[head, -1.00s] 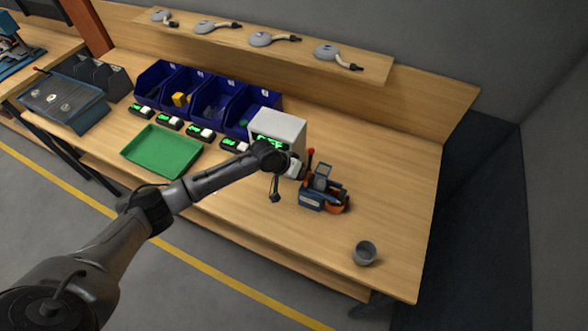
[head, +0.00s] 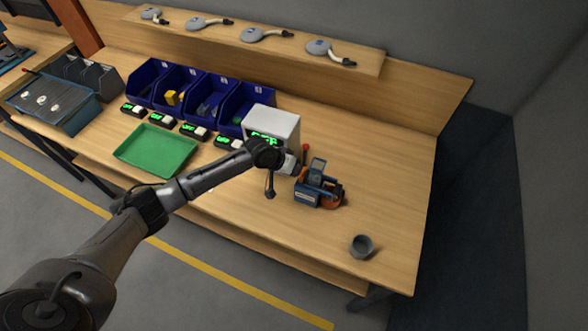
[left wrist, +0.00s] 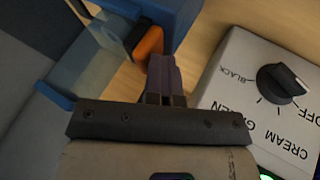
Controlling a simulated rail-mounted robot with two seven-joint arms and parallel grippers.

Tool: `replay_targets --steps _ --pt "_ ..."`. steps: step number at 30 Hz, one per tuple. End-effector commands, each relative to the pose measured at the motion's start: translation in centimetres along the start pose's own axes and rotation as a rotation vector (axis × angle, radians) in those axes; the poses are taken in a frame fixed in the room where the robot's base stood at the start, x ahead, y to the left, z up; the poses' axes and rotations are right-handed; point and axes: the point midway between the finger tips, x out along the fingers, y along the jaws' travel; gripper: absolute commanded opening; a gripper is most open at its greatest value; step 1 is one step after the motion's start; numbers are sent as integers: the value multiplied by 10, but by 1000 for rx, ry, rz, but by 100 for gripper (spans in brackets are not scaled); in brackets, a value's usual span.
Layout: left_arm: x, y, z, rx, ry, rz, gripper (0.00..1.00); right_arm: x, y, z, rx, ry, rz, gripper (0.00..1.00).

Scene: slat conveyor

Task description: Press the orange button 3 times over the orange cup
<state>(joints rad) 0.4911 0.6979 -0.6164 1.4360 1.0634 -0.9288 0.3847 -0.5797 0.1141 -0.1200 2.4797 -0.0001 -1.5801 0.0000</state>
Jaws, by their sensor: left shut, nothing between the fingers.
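A blue device (head: 311,194) with a grey upper block and orange parts (head: 337,195) stands on the bench. In the left wrist view an orange button-like piece (left wrist: 149,42) sits on a dark block at the device's blue edge. My left gripper (left wrist: 163,64) is shut and empty, its fingertips right beside the orange piece; I cannot tell whether they touch. In the head view my left gripper (head: 294,168) is at the device's left side, partly hidden by my wrist. A grey cup (head: 361,246) stands near the front edge. I cannot make out an orange cup.
A white box (head: 279,123) is close behind my gripper; its dial (left wrist: 284,83) shows in the left wrist view. A green tray (head: 155,150), small display units and blue bins (head: 234,108) are to the left. The bench's right part is mostly clear.

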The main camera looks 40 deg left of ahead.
Motion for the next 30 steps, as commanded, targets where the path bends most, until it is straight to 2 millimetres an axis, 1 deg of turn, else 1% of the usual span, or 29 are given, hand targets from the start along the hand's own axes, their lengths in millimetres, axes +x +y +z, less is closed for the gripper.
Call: replay_targets --steps 2,4,8,9,15,21,24,30 --pt "-2 -3 0 1 0 2 0 -1 0 0 0 0 0 0" --pt "-6 -10 -1 0 0 2 0 -1 0 0 -1 0 1 0" --pt "-16 -31 -1 3 -2 -1 0 -1 1 0 -4 -1 3 0" --pt "-22 -35 -2 5 -1 1 0 -1 2 0 -5 -1 4 0" --pt "-64 -34 -1 9 -2 -1 0 2 3 1 -9 -2 7 0" --pt "-95 -34 -1 7 -3 -2 0 4 3 2 -9 -2 7 0" --pt "-105 -34 -1 5 -2 0 0 5 2 2 -9 -2 7 0" --pt "-116 -33 -1 6 -3 -1 0 5 2 2 -6 -2 4 0"
